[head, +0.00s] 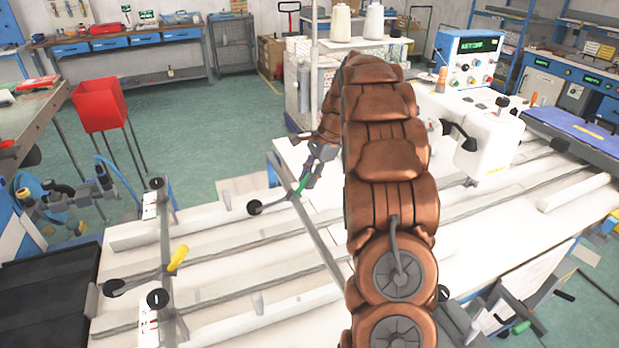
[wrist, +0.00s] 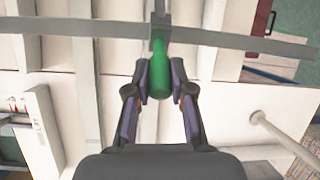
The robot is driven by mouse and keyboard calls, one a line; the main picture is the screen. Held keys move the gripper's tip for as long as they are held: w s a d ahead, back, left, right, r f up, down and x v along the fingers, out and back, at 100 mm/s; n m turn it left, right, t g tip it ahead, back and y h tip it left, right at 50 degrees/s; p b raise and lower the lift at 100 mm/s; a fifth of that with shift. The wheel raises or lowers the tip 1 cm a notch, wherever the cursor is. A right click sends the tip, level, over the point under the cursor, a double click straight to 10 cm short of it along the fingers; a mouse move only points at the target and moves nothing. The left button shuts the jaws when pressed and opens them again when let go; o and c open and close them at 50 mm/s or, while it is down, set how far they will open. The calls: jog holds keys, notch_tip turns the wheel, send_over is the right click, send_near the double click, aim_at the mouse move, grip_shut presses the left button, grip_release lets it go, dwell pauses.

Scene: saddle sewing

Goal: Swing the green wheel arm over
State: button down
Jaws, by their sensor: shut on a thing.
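The green handle (head: 302,185) of the wheel arm is on the white table, left of my brown arm in the head view. The grey bar (wrist: 90,27) crosses the top of that view. The fingers hide parts of the handle's sides.
A second arm with a yellow handle (head: 178,258) lies at the front left. Grey rails (head: 210,239) run across the table. A white sewing machine (head: 480,135) and a control box (head: 465,60) stand to the right. A red bin (head: 100,105) stands beyond the table's left side.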

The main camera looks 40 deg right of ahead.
aim_at(292, 191)
jog(key=shift+w+a+r+h, duration=0.1)
jog(key=shift+a+r+h, duration=0.35)
jog(key=shift+a+h, duration=0.35)
jog(key=h, duration=0.1)
jog(key=a+g+h, duration=0.1)
jog(key=shift+w+r+h, duration=0.2)
jog(key=shift+w+h, duration=0.05)
jog(key=shift+h, duration=0.05)
jog(key=shift+w+a+g+h+b, duration=0.1)
jog(key=shift+a+g+h+b, duration=0.15)
jog(key=shift+a+h+b, duration=0.4)
jog(key=shift+w+a+g+h+b, duration=0.1)
jog(key=shift+a+g+h+b, duration=0.2)
jog(key=shift+h+b, duration=0.55)
jog(key=shift+r, duration=0.1)
jog(key=c, duration=1)
grip_release()
jog(key=shift+a+r, duration=0.1)
jog(key=v, duration=1.1)
jog(key=shift+a+r, duration=0.3)
jog(key=shift+r, duration=0.05)
